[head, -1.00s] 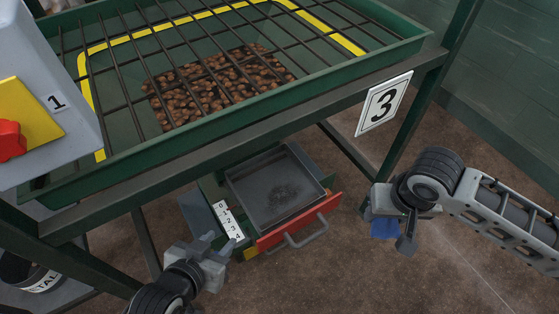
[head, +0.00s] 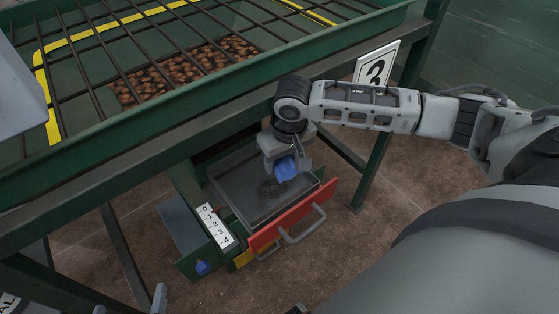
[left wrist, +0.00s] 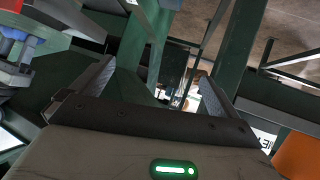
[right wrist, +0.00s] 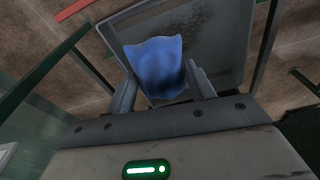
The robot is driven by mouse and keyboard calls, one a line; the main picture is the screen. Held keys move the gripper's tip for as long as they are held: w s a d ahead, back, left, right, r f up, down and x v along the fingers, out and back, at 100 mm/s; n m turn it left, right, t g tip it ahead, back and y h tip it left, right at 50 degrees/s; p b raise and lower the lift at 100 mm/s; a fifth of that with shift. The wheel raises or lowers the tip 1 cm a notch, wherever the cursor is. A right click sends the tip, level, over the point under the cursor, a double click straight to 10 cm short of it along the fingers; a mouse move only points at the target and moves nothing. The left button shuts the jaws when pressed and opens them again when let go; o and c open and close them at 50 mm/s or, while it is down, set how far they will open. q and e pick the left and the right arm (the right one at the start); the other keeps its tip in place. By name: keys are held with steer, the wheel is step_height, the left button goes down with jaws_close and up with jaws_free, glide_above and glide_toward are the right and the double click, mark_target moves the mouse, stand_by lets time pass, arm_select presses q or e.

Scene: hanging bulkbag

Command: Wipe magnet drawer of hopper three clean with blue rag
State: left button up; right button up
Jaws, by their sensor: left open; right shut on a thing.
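The open magnet drawer (head: 232,180) is a grey tray with a red front (head: 293,222) and a grey handle, under the hopper with the sign 3 (head: 375,66). A dark dusty patch (head: 267,188) lies on its floor, and also shows in the right wrist view (right wrist: 203,32). My right gripper (head: 285,158) is shut on the blue rag (head: 286,169), over the drawer; the right wrist view shows the rag (right wrist: 158,66) between the fingers. I cannot tell whether the rag touches the floor. My left gripper (head: 130,305) is open and empty at the bottom edge.
A white strip numbered 0 to 4 (head: 215,226) and a green box with a small blue part (head: 202,267) sit left of the drawer. The green hopper frame and its legs (head: 368,180) surround it. Brown floor is clear in front.

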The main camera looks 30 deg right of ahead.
steer(key=b, duration=0.7)
glide_above(282, 186)
step_height(282, 186, down, 5)
steer(key=shift+f+b, duration=0.4)
steer(key=shift+b, duration=0.25)
arm_select(q)
steer(key=f, duration=0.4)
steer(key=d+f, duration=0.1)
steer(key=f, duration=0.1)
steer(key=shift+w+r+h, duration=0.15)
steer(key=shift+h, duration=0.15)
steer(key=shift+m, duration=0.3)
arm_select(e)
steer(key=shift+f, duration=0.35)
arm_select(q)
steer(key=shift+s+a+f, duration=0.1)
steer(key=shift+s+f, duration=0.1)
arm_select(e)
steer(key=shift+f, duration=0.65)
